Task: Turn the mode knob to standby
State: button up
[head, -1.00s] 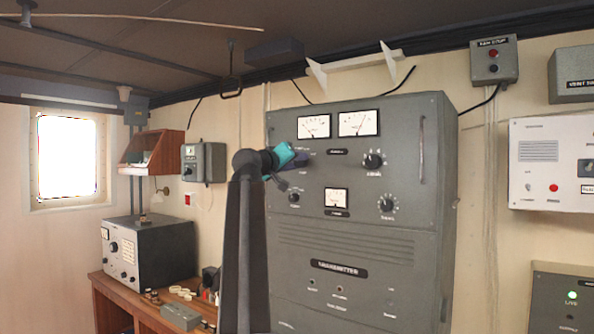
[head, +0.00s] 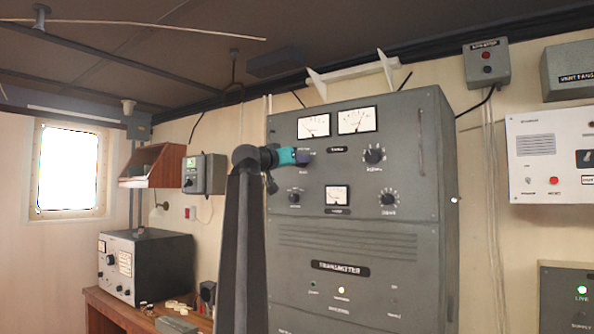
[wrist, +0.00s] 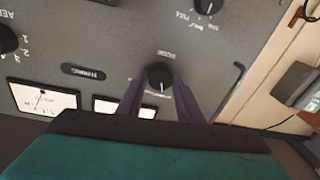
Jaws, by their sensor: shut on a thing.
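The mode knob (wrist: 158,74) is a small black knob on the grey transmitter cabinet (head: 350,228), with the lettering "MODE" beside it in the wrist view. My gripper (wrist: 160,84) has its two purple fingers on either side of the knob and is shut on it. The knob's white pointer mark faces the bottom of the wrist view, towards the meters. The small position lettering there is too blurred and covered to read. In the head view my gripper (head: 303,157) touches the upper left of the cabinet front and hides the knob.
Two meters (head: 314,126) sit above my gripper. Other black knobs (head: 374,154) are to its right, another (head: 294,197) below. A vertical handle (head: 421,142) runs along the cabinet's right side.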

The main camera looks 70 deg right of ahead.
jog(key=shift+f+m+b, duration=0.15)
jog(key=shift+m+b, duration=0.2)
jog(key=shift+m, duration=0.05)
jog(key=o, duration=1)
jog(key=shift+a, duration=0.2)
jog(key=shift+o, duration=0.2)
jog(key=shift+d, duration=0.1)
jog(key=w+a+p, duration=0.2)
jog(key=a+p, duration=0.1)
jog(key=a, duration=1)
jog(key=shift+w+a+f, duration=0.15)
jog(key=shift+a+f, duration=0.15)
jog(key=shift+f, duration=0.1)
